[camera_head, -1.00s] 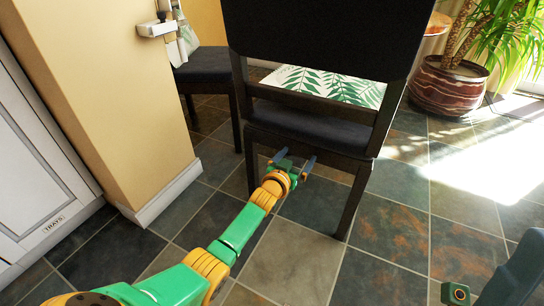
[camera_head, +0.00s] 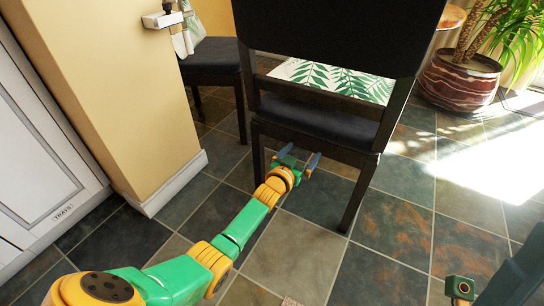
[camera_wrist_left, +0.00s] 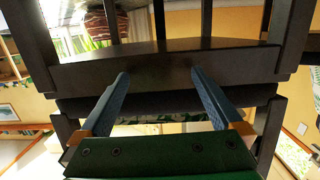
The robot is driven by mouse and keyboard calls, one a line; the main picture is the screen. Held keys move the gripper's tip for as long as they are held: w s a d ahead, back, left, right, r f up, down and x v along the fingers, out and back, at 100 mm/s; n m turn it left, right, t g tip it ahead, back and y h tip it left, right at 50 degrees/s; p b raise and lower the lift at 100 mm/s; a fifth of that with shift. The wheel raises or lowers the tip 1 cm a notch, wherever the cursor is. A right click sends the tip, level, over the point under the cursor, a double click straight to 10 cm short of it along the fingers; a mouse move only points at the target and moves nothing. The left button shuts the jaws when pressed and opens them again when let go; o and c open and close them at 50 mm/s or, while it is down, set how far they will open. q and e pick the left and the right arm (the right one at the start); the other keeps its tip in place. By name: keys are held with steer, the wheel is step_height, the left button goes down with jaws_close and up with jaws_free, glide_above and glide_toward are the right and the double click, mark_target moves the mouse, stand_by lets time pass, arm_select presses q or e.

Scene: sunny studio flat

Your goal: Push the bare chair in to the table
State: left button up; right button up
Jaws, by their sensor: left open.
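The bare chair (camera_head: 318,122), dark with a tall solid back, stands upright in front of me, its back towards me. My left gripper (camera_head: 299,160) is open, low behind the chair between its rear legs and below the seat. In the left wrist view the blue fingers (camera_wrist_left: 157,90) are spread before the dark rail (camera_wrist_left: 160,68) of the chair, with nothing held. I cannot tell whether they touch it. The table is not clearly visible; the chair back hides what lies beyond. A part that looks like my right gripper (camera_head: 485,285) is cut off at the lower right.
A second dark chair (camera_head: 212,66) with a leafy cloth or cushion stands back left beside a yellow wall corner (camera_head: 150,130). A white leaf-patterned surface (camera_head: 330,80) shows through the chair back. A potted plant (camera_head: 460,80) stands back right. Tiled floor right of the chair is clear.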

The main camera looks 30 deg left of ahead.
arm_select(q)
steer(key=shift+s+p, duration=0.95)
stand_by(0.3)
steer(key=s+p, duration=0.7)
steer(key=s, duration=0.3)
steer(key=shift+p, duration=0.3)
